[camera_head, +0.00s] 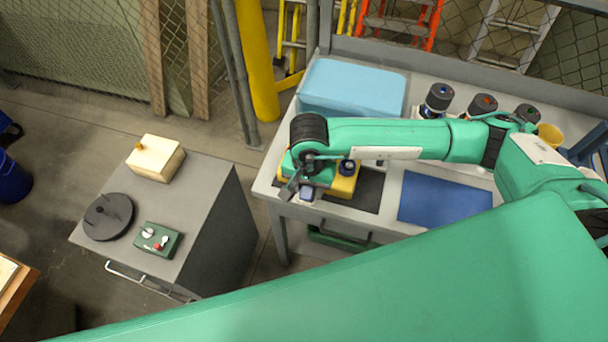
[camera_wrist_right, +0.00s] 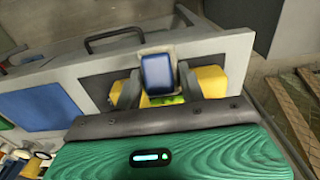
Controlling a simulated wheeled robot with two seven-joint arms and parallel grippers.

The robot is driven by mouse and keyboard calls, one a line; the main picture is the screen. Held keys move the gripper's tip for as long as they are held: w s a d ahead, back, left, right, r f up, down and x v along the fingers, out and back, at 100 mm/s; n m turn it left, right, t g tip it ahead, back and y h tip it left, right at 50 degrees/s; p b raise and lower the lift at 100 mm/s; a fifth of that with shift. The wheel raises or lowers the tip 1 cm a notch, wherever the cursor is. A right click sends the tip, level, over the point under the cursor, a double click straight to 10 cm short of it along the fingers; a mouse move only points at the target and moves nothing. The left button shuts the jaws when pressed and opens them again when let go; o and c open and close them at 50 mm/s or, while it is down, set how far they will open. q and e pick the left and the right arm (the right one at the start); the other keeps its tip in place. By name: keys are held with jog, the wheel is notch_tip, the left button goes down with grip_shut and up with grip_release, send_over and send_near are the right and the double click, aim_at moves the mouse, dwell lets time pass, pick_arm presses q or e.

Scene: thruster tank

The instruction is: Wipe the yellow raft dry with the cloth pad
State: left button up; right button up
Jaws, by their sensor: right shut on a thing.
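The yellow raft (camera_head: 345,186) lies on a dark mat near the left front corner of the table, partly hidden under my right arm. A dark, round-topped part stands on it. My right gripper (camera_head: 303,188) is over the raft's left end, shut on the cloth pad (camera_head: 307,195). In the right wrist view the pad (camera_wrist_right: 157,73) is a blue block with a pale edge between the two fingers, and the raft (camera_wrist_right: 208,82) shows just behind them. I cannot tell whether the pad touches the raft. My left gripper is not in view.
A light-blue box (camera_head: 352,88) stands at the table's back left. Several dark jars (camera_head: 438,100) stand behind my arm, with a yellow cup (camera_head: 549,137) to the right. A blue mat (camera_head: 444,199) lies bare. A grey cabinet (camera_head: 196,200) stands left, across a gap.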

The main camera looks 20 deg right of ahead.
jog(key=shift+f, duration=1.05)
jog(key=shift+f+b, duration=0.75)
jog(key=shift+f, duration=1.25)
jog(key=o, duration=0.4)
jog(key=shift+c, duration=1.4)
jog(key=shift+w+d+b, duration=0.45)
jog(key=shift+w, duration=0.2)
jog(key=shift+d, duration=0.1)
jog(key=shift+s+d+b, duration=0.3)
jog(key=shift+s+d, duration=0.35)
jog(key=shift+d, duration=0.1)
